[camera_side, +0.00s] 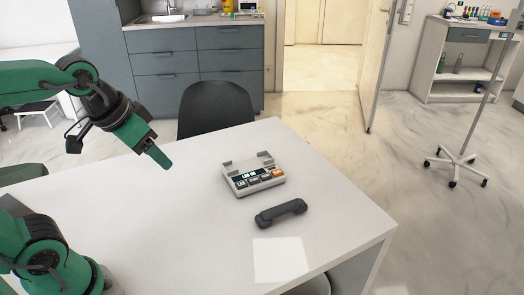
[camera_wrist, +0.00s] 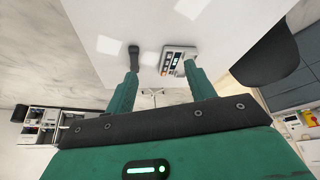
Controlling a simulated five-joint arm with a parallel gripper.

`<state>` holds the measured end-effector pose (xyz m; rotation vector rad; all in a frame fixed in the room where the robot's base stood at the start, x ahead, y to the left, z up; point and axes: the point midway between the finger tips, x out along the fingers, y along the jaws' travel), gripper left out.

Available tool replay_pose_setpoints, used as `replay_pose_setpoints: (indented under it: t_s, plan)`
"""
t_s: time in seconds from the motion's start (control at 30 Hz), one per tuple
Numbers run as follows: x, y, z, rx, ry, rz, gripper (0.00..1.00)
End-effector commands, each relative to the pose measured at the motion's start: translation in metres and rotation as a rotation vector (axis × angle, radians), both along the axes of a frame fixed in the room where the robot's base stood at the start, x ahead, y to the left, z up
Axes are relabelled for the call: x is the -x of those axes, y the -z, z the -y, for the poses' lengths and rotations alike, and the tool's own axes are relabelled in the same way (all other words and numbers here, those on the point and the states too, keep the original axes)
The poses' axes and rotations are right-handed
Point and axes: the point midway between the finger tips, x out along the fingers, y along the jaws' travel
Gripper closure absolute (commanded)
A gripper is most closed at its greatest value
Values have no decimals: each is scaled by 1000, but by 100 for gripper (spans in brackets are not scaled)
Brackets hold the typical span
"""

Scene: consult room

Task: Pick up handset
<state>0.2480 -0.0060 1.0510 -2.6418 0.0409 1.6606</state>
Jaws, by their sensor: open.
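The handset (camera_side: 281,213) is dark grey and lies on the white table, in front of the phone base. In the wrist view the handset (camera_wrist: 133,55) shows near the top, just beyond the tip of the left finger, which may cover part of it. The phone base (camera_side: 253,175) is light grey with buttons and an empty cradle; it also shows in the wrist view (camera_wrist: 177,60). My gripper (camera_side: 162,160) is above the table, to the left of the handset and well apart from it. In the wrist view its two green fingers (camera_wrist: 162,80) are spread with nothing between them.
The white table (camera_side: 165,222) is mostly clear around the phone. A black chair (camera_side: 214,108) stands at its far side. Grey cabinets (camera_side: 195,58) with a sink, a door (camera_side: 376,55) and a wheeled stand (camera_side: 459,160) are farther off.

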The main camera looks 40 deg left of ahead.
Motion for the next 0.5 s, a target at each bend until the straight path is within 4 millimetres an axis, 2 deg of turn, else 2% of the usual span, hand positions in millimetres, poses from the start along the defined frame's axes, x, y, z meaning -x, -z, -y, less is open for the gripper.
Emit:
replay_pose_setpoints:
  t_s: [0.23,0.5]
  plan:
    - [-42,-3,13,-9,54,-72,45]
    - [-90,5,32,-21,115,-148,45]
